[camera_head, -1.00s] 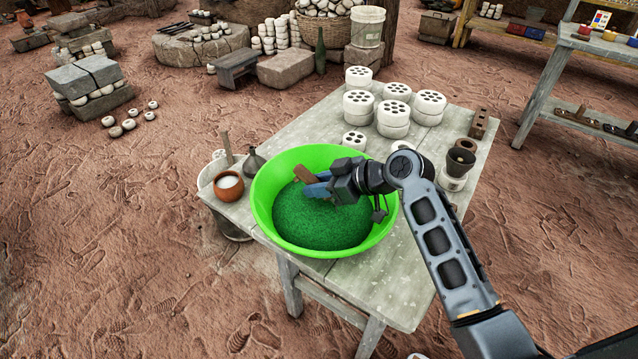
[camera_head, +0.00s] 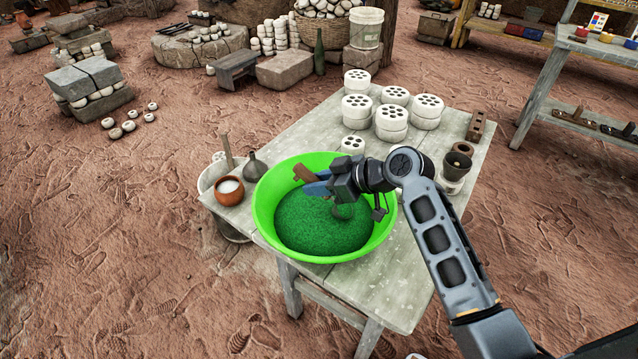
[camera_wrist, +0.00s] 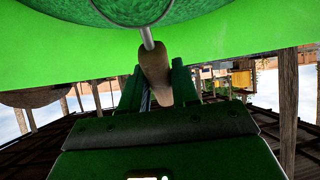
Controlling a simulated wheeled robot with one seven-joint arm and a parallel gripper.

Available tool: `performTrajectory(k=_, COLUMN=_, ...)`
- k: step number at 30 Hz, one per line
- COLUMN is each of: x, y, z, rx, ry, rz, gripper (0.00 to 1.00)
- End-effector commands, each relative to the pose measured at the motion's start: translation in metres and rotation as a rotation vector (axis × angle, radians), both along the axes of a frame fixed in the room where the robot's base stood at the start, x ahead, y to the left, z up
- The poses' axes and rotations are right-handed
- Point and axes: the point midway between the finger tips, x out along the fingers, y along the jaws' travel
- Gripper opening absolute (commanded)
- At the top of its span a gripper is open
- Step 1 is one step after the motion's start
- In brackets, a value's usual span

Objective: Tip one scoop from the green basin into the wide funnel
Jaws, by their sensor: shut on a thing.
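The bright green basin (camera_head: 264,208) stands on the table, with dark green grains (camera_head: 310,228) inside. My gripper (camera_head: 320,187) is over the basin, shut on the wooden handle (camera_head: 303,173) of a scoop. In the wrist view the handle (camera_wrist: 155,65) lies between the fingers, and a thin rod joins it to the round scoop bowl (camera_wrist: 150,12). The bowl looks green within its rim; its fill is unclear. A dark, wide-mouthed funnel (camera_head: 458,161) sits upright in a pale holder at the right. A grey funnel (camera_head: 254,168) stands mouth down behind the basin's left side.
Several white perforated pieces (camera_head: 391,118) stand at the table's far side, between basin and right funnel. A brown brick (camera_head: 476,126) is behind that funnel. A brown bowl of white stuff (camera_head: 229,190) is at the left corner. The table's (camera_head: 400,290) near right is clear.

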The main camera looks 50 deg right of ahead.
Motion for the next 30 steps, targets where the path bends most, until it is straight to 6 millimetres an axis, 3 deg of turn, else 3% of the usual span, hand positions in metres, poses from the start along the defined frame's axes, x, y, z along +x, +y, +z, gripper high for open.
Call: performTrajectory(k=30, x=0.001, y=0.001, z=0.069, rx=0.000, ry=-0.003, rz=0.001, gripper=0.05)
